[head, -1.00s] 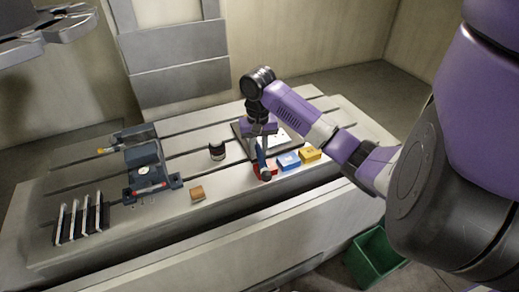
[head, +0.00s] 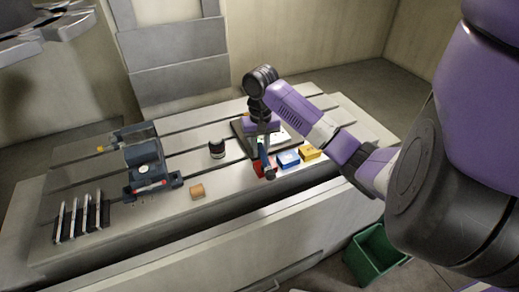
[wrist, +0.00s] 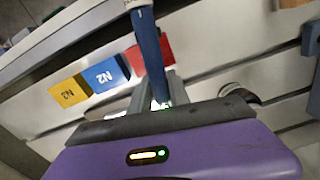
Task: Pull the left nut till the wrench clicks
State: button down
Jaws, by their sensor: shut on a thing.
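My gripper (head: 262,133) is over the light plate (head: 240,140) at the right part of the slotted table. It is shut on the wrench (head: 264,157), a tool with a blue handle that sticks out toward the table's front edge. In the wrist view the wrench (wrist: 150,50) runs up from between the fingers (wrist: 152,98), and a small green light shows by the grip. The left nut and the wrench's working end are hidden under the gripper, so I cannot tell how they sit together.
A red block (head: 258,170), a blue block marked N2 (head: 288,159) and a yellow block marked N3 (head: 310,152) stand close to the handle. A dark round pot (head: 217,149), a vice (head: 146,165), a wooden block (head: 197,191) and a rack (head: 80,218) are further left.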

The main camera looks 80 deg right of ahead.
jog(key=shift+r+p, duration=1)
jog(key=shift+r, duration=1.05)
